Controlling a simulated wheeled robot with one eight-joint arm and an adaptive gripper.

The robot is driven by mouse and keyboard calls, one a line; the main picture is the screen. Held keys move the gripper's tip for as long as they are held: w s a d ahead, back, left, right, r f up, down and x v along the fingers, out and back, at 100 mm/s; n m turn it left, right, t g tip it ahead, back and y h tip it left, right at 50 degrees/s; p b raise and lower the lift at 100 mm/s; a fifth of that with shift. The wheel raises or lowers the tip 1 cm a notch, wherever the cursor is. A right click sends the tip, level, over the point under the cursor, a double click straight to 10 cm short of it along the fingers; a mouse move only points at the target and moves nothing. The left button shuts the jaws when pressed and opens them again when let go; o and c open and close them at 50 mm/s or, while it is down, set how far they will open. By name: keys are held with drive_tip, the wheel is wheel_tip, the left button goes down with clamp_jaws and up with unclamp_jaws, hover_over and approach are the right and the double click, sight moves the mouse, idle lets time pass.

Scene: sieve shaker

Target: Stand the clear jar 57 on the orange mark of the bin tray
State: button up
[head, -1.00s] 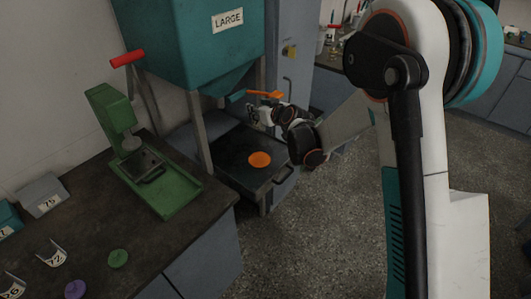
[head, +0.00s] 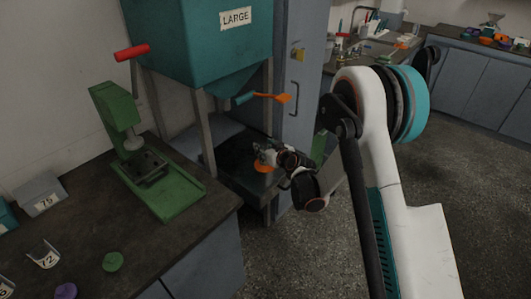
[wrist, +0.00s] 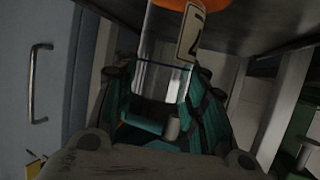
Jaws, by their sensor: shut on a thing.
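The clear jar (wrist: 160,55) sits between the teal fingers of my gripper (wrist: 160,95) in the wrist view. Its white label shows part of a number; the rest is cut off or turned away. In the head view my gripper (head: 268,157) is shut on it, low over the dark bin tray (head: 238,177). The orange mark (head: 262,168) is partly hidden behind my gripper. It also shows at the top of the wrist view (wrist: 222,9), where the jar's end overlaps it. I cannot tell whether the jar touches the tray.
The teal bin labelled LARGE (head: 190,45) stands above the tray, with a post (head: 203,135) on the left. An orange-ended lever (head: 275,97) sticks out above my gripper. A green press (head: 160,185) stands on the left bench. The floor at the right is clear.

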drive_tip(key=shift+f, duration=0.45)
drive_tip(key=shift+f, duration=0.15)
drive_tip(key=o, duration=1.1)
